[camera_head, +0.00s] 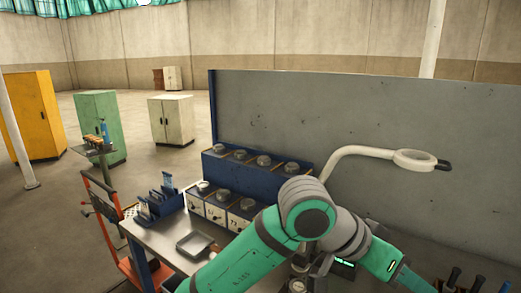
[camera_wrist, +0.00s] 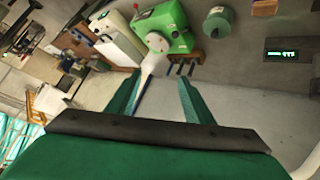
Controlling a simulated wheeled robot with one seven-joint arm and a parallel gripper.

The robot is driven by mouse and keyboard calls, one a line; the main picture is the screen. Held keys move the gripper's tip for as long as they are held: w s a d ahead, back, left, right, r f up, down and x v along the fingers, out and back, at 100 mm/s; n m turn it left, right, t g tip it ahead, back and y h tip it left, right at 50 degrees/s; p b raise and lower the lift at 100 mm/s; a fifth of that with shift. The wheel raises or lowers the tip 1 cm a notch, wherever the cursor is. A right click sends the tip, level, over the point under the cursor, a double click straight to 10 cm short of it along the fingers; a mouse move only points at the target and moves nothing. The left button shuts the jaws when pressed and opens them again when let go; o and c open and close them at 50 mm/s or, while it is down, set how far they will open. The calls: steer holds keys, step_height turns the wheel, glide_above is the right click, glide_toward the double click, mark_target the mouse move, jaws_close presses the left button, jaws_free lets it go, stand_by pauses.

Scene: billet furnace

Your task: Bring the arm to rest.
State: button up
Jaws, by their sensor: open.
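My gripper shows in the wrist view (camera_wrist: 155,98) with its two green fingers spread apart and nothing between them. It hangs clear of any surface. In the head view my green and grey arm reaches in from the bottom and bends at a grey elbow in front of the workbench (camera_head: 162,240). The forearm slants down to the right, and the fingertips are cut off or hidden at the lower right edge there.
A magnifier lamp (camera_head: 415,160) arches at right before a grey panel (camera_head: 300,110). An orange trolley (camera_head: 105,215) stands left. Open floor lies beyond, before several cabinets.

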steer(key=w+f+n+t+h, duration=0.5)
steer(key=w+n+t+h, duration=0.2)
steer(key=w+n+t, duration=0.2)
steer(key=s+a+f+n+t+y, duration=0.2)
steer(key=a+f+n+t+y, duration=0.3)
steer(key=f, duration=0.5)
steer(key=s+a+f+n+t+y, duration=0.2)
steer(key=a+f+n+t+y, duration=0.3)
steer(key=f, duration=0.5)
steer(key=s+a+f+g+y, duration=0.2)
steer(key=s+a+f+y, duration=0.4)
steer(key=s+a+f, duration=0.45)
steer(key=s+a+f+m+g, duration=0.1)
steer(key=s+a+m, duration=0.1)
steer(key=s, duration=0.8)
steer(key=s+a+m+y, duration=0.1)
steer(key=s+a+m, duration=0.2)
steer(key=s, duration=0.7)
steer(key=shift+s+a+f+m+g, duration=0.2)
steer(key=shift+a+f+m+g, duration=0.05)
steer(key=shift+f+m+g, duration=0.15)
